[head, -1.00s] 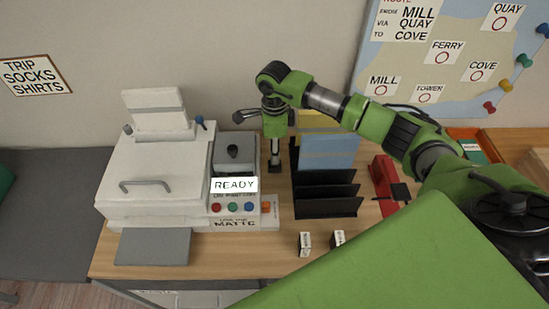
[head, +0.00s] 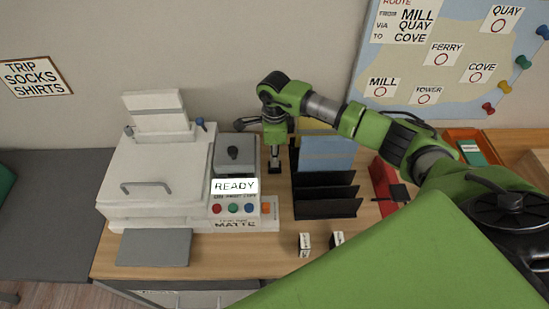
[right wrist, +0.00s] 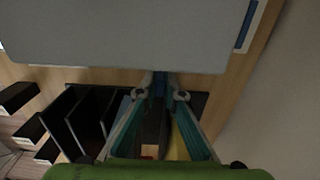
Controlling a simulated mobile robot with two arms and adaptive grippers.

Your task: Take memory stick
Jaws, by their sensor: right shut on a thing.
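My right gripper (head: 275,166) points down beside the printer's right side, just left of the black upright rack. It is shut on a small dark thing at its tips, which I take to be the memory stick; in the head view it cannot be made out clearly. In the right wrist view, the tips (right wrist: 166,90) of the gripper close on a narrow dark blue piece (right wrist: 158,86), mostly hidden by the fingers. My left gripper is not in view.
A white printer (head: 150,175) with a READY sign stands at left. The black rack (head: 325,207) holds blue and yellow sheets. Two small labelled blocks (head: 305,246) sit at the front, a red object (head: 383,178) at right. An orange tray (head: 468,138) lies behind my arm.

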